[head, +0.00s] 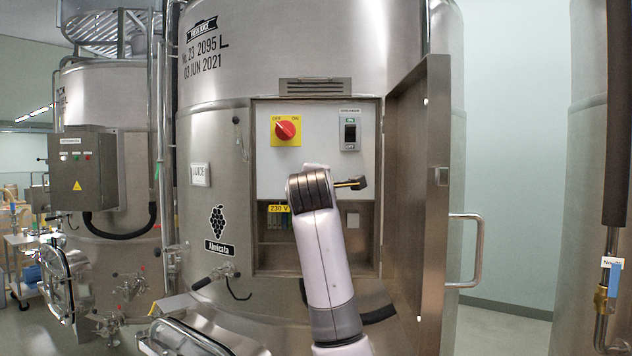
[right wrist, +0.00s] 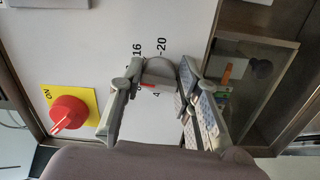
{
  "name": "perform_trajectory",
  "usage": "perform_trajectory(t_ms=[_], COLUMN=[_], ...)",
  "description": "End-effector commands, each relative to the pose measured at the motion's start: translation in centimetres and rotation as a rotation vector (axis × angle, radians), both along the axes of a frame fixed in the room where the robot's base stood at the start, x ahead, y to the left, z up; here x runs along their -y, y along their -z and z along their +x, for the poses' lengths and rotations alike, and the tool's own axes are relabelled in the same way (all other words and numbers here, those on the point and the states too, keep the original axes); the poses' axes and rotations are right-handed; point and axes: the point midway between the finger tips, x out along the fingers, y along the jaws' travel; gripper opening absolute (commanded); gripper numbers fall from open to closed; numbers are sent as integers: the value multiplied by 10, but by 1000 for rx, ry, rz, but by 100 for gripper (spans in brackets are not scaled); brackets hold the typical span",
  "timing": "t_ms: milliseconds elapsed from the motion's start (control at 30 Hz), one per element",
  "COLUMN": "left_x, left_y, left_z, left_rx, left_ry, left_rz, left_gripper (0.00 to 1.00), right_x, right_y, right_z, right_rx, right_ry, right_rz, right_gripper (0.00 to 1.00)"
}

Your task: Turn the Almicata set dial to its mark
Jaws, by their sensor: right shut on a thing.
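The Almicata vat (head: 225,150) stands in the middle of the head view with its control box open. The set dial (right wrist: 160,70) is a grey round knob on the white panel, with printed numbers such as 16, 20 and 4 around it. A small red mark shows near it, partly covered. My right gripper (right wrist: 158,88) is shut on the dial, one finger on each side. My left gripper is in neither view.
A red rotary switch on a yellow plate (head: 285,130) sits upper left on the panel; it also shows in the right wrist view (right wrist: 70,115). A breaker switch (head: 350,133) is upper right. The open box door (head: 415,200) stands close right of my arm.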

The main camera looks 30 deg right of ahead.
Motion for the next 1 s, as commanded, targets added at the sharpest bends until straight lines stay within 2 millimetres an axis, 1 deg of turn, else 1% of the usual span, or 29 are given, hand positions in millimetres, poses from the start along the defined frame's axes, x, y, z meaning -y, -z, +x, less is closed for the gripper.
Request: perform_trajectory(t_ms=[300, 833, 867, 1000], left_x=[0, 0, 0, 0], left_y=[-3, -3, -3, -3], left_z=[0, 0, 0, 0], left_rx=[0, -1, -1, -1], left_ry=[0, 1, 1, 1], left_rz=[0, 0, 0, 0], left_gripper=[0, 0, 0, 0], right_x=[-1, -2, -2, -2], right_y=[3, 5, 5, 4], right_z=[1, 2, 2, 2], right_rx=[-77, -92, -92, -90], right_ry=[-3, -5, -5, -4], right_rz=[-93, -107, -107, -108], right_gripper=[3, 3, 32, 41])
